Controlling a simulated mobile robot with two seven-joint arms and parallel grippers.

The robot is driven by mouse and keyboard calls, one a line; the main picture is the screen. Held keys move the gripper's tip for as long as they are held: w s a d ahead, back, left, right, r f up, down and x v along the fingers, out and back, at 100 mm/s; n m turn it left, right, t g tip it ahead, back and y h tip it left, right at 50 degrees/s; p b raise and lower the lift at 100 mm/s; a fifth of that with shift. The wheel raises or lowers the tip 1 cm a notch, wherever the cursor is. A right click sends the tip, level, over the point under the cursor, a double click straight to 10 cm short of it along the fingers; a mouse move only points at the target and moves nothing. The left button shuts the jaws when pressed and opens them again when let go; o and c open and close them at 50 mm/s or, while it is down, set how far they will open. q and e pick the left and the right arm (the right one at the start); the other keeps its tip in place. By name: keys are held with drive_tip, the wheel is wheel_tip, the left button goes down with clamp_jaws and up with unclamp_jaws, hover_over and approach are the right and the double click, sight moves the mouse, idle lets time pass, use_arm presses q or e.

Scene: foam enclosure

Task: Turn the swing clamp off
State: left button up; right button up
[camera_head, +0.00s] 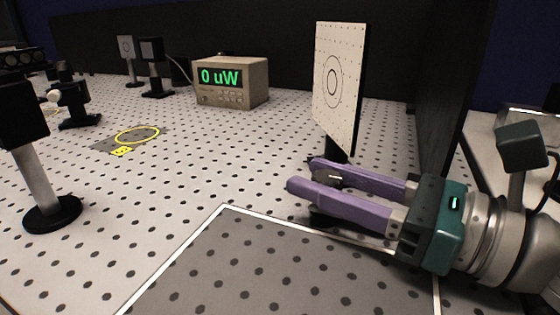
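My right gripper (304,175) reaches in from the right with two purple fingers. The fingers are apart, one behind the other, low over the perforated table. A small dark metallic part (330,178) shows in the gap between them, and I cannot tell whether a finger touches it. It may be the swing clamp, but the fingers hide most of it, so its setting cannot be read. A black base (323,219) shows under the near finger. My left gripper is not in view.
A white target panel (336,85) stands upright just behind the fingers, and a dark wall (440,90) rises to the right. A power meter (231,81) reads 0 uW. A black post mount (52,213) stands at left. A white-bordered grey area (270,265) in front is clear.

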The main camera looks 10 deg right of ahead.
drive_tip(key=o, duration=0.4)
drive_tip(key=v, duration=1)
drive_tip(key=shift+b, duration=0.4)
